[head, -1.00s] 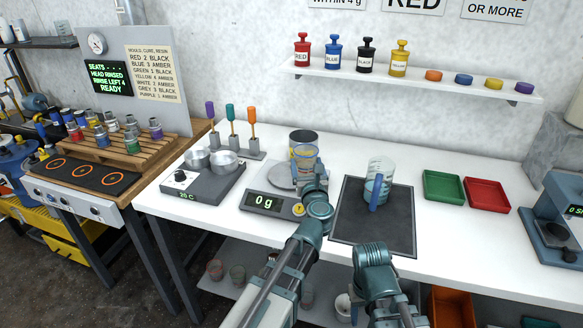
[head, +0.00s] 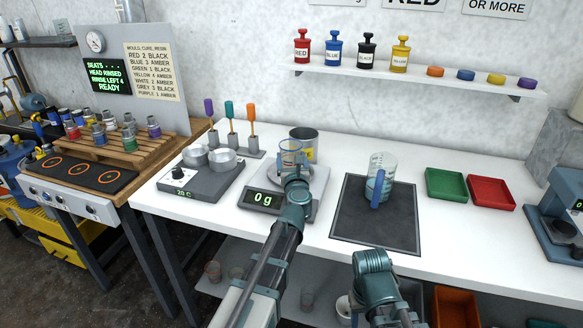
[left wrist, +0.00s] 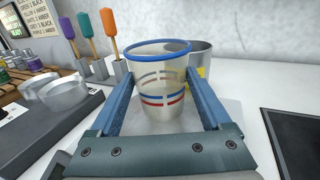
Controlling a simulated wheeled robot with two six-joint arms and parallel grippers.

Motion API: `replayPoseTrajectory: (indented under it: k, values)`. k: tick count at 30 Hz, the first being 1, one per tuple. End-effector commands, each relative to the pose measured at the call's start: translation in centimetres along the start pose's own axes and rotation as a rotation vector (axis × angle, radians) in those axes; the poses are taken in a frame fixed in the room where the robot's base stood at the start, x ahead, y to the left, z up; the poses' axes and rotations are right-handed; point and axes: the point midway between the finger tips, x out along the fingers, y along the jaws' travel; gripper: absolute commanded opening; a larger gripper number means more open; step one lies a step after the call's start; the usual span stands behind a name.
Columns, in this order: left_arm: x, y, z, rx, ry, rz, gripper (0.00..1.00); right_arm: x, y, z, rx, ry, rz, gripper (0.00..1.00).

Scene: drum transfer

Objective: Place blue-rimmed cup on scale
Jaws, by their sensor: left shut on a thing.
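The blue-rimmed cup (left wrist: 160,82) is clear, with blue and red bands, and stands upright between the two fingers of my left gripper (left wrist: 161,100). In the head view the cup (head: 290,150) is over the round pan of the scale (head: 262,199), whose display reads 0 g. My left gripper (head: 291,172) is shut on the cup. I cannot tell whether the cup's base touches the pan, as the gripper hides it. My right arm shows at the bottom of the head view, but its fingers are not visible.
A grey tin (head: 304,141) stands just behind the scale. A hotplate with two metal pans (head: 222,159) is to the left. A jug (head: 381,172) stands on a dark mat (head: 350,222) to the right. Green (head: 446,184) and red trays lie further right.

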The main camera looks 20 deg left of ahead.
Motion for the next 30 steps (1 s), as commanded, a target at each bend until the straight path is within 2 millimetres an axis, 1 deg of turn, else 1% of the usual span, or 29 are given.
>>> replayPoseTrajectory:
  k: [1, 9, 14, 15, 17, 18, 24, 27, 28, 30]
  values:
    - [0.0, 0.0, -0.9, 0.000, 0.000, 0.000, 0.30, 0.9, -0.1, -0.1, 0.000, 0.000, 0.000, 0.50]
    - [0.0, 0.0, -0.7, 0.000, 0.000, 0.000, 0.30, 0.7, -0.1, 0.0, 0.000, 0.000, 0.000, 0.50]
    - [0.0, 0.0, -1.2, 0.000, 0.000, 0.000, 0.30, 1.2, -0.1, -0.1, 0.000, 0.000, 0.000, 0.50]
    - [0.0, 0.0, -1.1, 0.000, 0.000, 0.000, 0.85, 1.1, -0.1, -0.1, 0.000, 0.000, 0.000, 0.50]
    - [0.0, 0.0, -1.0, 0.000, 0.000, 0.000, 0.96, 1.0, -0.1, -0.1, 0.000, 0.000, 0.000, 0.50]
    - [0.0, 0.0, -1.0, 0.000, 0.000, 0.000, 1.00, 1.0, -0.1, -0.1, 0.000, 0.000, 0.000, 0.50]
    - [0.0, 0.0, -1.0, 0.000, 0.000, 0.000, 1.00, 1.0, -0.1, -0.1, 0.000, 0.000, 0.000, 0.50]
    - [0.0, 0.0, -0.6, 0.000, 0.000, 0.000, 1.00, 0.6, -0.1, 0.0, 0.000, 0.000, 0.000, 0.50]
    - [-0.2, 0.0, -0.5, 0.000, 0.000, 0.000, 1.00, 0.5, 0.0, 0.0, 0.000, 0.000, 0.000, 0.50]
    - [-1.5, 0.1, -0.7, 0.000, 0.000, -0.001, 1.00, 0.7, -0.1, 0.0, 0.000, 0.000, 0.000, 0.50]
